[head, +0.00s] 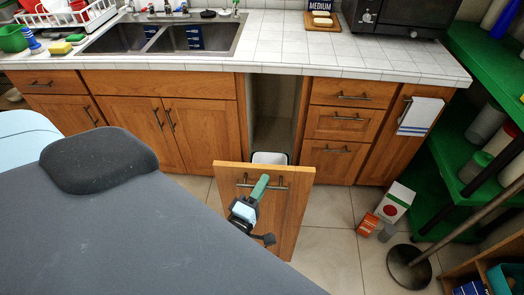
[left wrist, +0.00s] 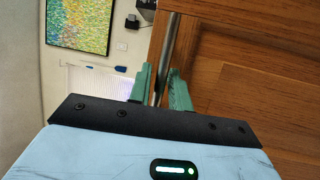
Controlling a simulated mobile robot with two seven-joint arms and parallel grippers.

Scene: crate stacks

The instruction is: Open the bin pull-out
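The bin pull-out's wooden front panel (head: 292,215) stands well out from the cabinet row, with a dark open gap behind it. A white bin (head: 270,158) with a dark rim shows just behind the panel. The panel has a horizontal metal bar handle (head: 278,187) near its top. My left gripper (head: 261,186) is at the middle of this handle. In the left wrist view the handle bar (left wrist: 170,40) runs between the two green fingers (left wrist: 160,88), which sit close on both sides of it. My right gripper is not in view.
A tiled counter (head: 275,40) with a double sink (head: 165,38) runs above the cabinets. On the floor to the right are a white carton (head: 397,201), a small orange box (head: 368,223) and a round pole base (head: 409,267). Green shelves (head: 425,175) stand at the right.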

